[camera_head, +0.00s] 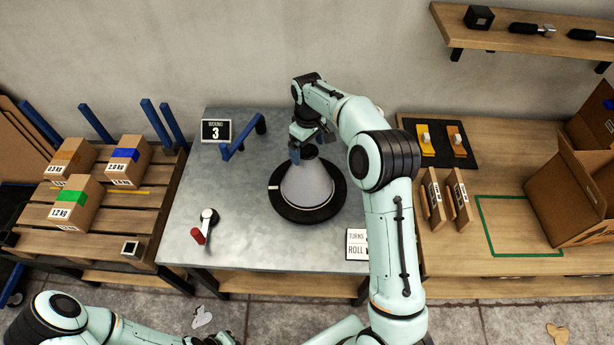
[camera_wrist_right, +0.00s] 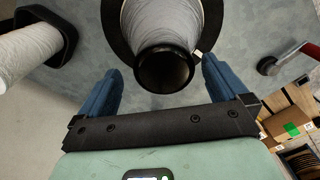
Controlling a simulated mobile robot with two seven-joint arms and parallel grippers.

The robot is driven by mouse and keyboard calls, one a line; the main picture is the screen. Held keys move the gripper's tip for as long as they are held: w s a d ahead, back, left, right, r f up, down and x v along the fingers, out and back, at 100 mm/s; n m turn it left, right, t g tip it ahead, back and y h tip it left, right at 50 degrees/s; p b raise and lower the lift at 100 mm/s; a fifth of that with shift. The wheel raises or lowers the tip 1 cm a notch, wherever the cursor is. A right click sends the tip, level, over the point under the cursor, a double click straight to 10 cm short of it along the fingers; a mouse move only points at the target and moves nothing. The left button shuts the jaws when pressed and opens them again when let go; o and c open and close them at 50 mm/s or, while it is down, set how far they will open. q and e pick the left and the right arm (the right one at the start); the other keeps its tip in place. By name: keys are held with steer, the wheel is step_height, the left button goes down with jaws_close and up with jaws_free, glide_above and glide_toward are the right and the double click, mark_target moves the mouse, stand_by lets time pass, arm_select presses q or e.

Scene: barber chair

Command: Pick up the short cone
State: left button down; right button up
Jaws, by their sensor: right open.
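A grey-white cone (camera_head: 307,186) stands upright on a round black base (camera_head: 337,204) in the middle of the metal table (camera_head: 240,235). The right wrist view shows this cone (camera_wrist_right: 163,22) with its dark narrow top towards the camera. My right gripper (camera_head: 306,140) is open and empty at the cone's top. In the wrist view its blue fingers (camera_wrist_right: 160,67) lie to either side of the top, with gaps showing. A second white wound body (camera_wrist_right: 28,52) with a black end shows at the left there. My left gripper (camera_head: 215,339) is mostly cut off at the bottom edge.
Boxes (camera_head: 76,201) sit on a pallet at left.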

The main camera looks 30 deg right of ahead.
mark_target(307, 170)
steer(key=f, duration=0.4)
steer(key=shift+s+a+f, duration=0.1)
steer(key=shift+s+a, duration=0.05)
steer(key=shift+a, duration=0.05)
steer(key=c, duration=1.8)
jaws_close()
